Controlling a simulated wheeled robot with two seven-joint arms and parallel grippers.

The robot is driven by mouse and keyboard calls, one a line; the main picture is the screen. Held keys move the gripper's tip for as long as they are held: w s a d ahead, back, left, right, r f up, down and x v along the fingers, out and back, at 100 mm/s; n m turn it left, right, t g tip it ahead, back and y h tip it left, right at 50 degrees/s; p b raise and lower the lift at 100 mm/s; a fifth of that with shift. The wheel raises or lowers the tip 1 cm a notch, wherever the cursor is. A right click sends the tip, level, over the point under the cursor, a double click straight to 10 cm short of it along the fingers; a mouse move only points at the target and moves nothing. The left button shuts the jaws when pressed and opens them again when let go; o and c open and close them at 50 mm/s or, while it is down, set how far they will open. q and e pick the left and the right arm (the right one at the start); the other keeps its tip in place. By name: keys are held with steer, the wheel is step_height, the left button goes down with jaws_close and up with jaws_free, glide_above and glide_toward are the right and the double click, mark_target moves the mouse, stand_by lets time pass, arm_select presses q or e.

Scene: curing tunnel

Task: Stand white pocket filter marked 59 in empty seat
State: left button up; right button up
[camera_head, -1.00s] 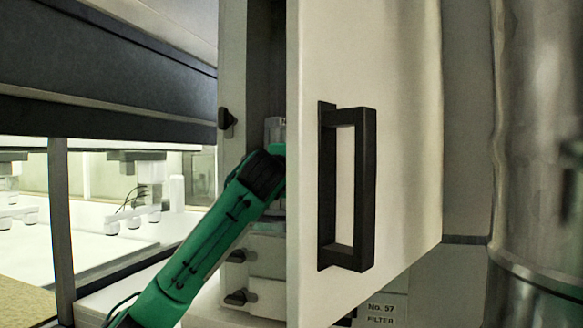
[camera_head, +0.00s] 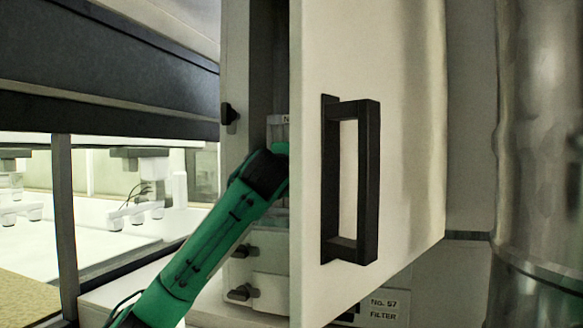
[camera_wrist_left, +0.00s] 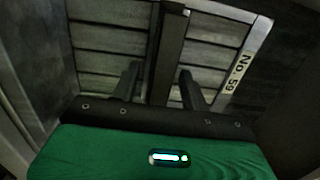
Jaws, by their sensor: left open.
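In the left wrist view, a pale edge strip carrying "No. 59" runs down the right side of a slatted, dim grey body, the pocket filter (camera_wrist_left: 240,68). My left gripper (camera_wrist_left: 160,82) is open, its two dark fingers spread on either side of a dark upright bar in front of the slats. I cannot tell whether they touch it. In the head view my green left arm reaches into the cabinet behind the open door, which hides the gripper. A pale block with a partly hidden label starting with "N" (camera_head: 278,122) shows above the wrist. No empty seat can be made out.
The white cabinet door (camera_head: 410,130) stands open, with a black handle (camera_head: 370,185). A plate reading "No. 57 FILTER" (camera_head: 383,308) is low behind it. A metal duct (camera_head: 535,150) stands at right. Black knobs (camera_head: 240,292) stick out below my arm. A lit bench is at left.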

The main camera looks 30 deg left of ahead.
arm_select(q)
steer(key=b+v, duration=0.5)
steer(key=v, duration=0.8)
steer(key=shift+s+b, duration=0.4)
